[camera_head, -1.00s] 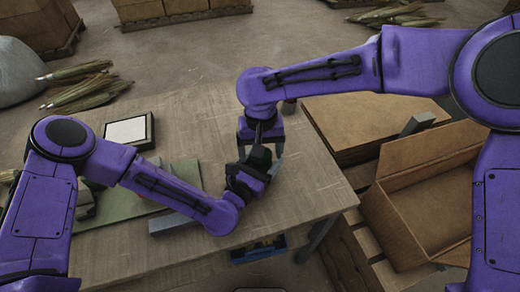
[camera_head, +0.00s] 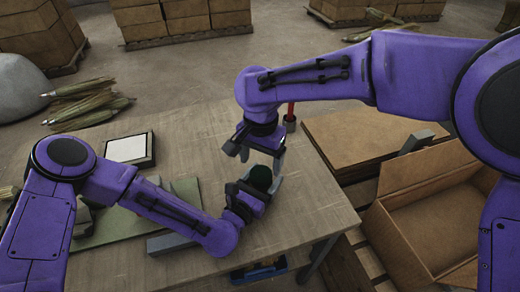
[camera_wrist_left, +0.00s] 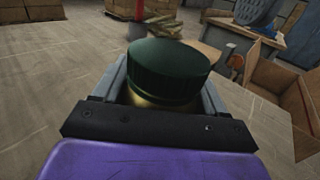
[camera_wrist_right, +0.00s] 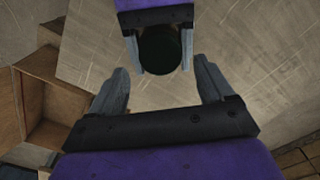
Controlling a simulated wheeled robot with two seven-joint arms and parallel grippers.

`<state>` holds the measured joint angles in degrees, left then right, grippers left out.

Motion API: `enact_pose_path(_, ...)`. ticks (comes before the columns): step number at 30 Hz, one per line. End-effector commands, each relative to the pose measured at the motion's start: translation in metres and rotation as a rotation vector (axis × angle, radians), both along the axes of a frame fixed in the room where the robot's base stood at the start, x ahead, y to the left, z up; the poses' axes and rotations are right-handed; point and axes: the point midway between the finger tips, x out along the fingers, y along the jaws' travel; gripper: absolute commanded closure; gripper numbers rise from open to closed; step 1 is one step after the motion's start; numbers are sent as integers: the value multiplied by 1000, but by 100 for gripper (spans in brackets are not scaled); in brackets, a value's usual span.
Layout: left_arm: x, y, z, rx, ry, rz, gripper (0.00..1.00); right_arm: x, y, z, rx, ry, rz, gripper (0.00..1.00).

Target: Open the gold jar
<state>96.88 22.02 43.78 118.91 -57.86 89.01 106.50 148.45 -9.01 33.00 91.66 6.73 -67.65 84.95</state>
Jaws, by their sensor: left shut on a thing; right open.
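The gold jar (camera_wrist_left: 150,97) is mostly hidden between the fingers of my left gripper (camera_wrist_left: 165,92); a strip of gold shows under its dark green lid (camera_wrist_left: 168,62). The lid is on the jar and also shows in the head view (camera_head: 260,178). My left gripper (camera_head: 262,186) is shut on the jar and holds it upright by the table's right part. My right gripper (camera_head: 255,158) is open and empty, just above and beyond the lid. In the right wrist view, the lid (camera_wrist_right: 160,50) lies ahead of the open right fingers (camera_wrist_right: 162,82), apart from them.
The wooden table (camera_head: 215,125) carries a white-topped box (camera_head: 128,148) and a green mat (camera_head: 110,228) at left. A red-handled thing (camera_head: 290,115) stands at the far right edge. An open cardboard box (camera_head: 425,210) is right of the table; a blue crate (camera_head: 258,270) is below.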

Motion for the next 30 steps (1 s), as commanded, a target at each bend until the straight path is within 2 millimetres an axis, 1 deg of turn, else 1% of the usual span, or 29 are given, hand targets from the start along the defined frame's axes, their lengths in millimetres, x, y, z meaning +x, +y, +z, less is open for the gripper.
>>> enact_pose_path(1,0,0,0,1,1,0,100,-1,0,-10,0,4,1,19)
enact_pose_path(3,0,0,0,1,1,0,100,-1,0,-22,0,4,2,19)
enact_pose_path(6,0,0,0,1,1,1,100,0,0,-35,0,2,3,19)
enact_pose_path(10,0,0,0,1,1,1,100,0,0,-42,-1,0,5,19)
enact_pose_path(16,0,0,0,1,1,1,100,0,0,-43,0,-1,5,19)
enact_pose_path(17,0,0,0,1,1,1,100,0,0,-43,0,-1,5,22)
enact_pose_path(18,0,0,0,1,1,1,100,0,0,-43,0,-1,5,35)
enact_pose_path(20,0,0,0,1,1,1,100,0,0,-43,0,-1,5,55)
enact_pose_path(21,0,0,0,1,1,1,100,0,0,-43,0,-1,5,68)
enact_pose_path(22,0,0,0,1,1,1,100,0,0,-43,0,-1,5,76)
enact_pose_path(24,0,0,0,1,1,1,100,0,0,-43,0,0,8,76)
enact_pose_path(26,0,0,0,1,1,1,100,0,0,-43,1,0,48,76)
enact_pose_path(29,0,0,0,1,1,1,100,0,0,-42,2,0,235,76)
enact_pose_path(30,0,0,0,1,1,1,100,0,0,-42,2,0,325,76)
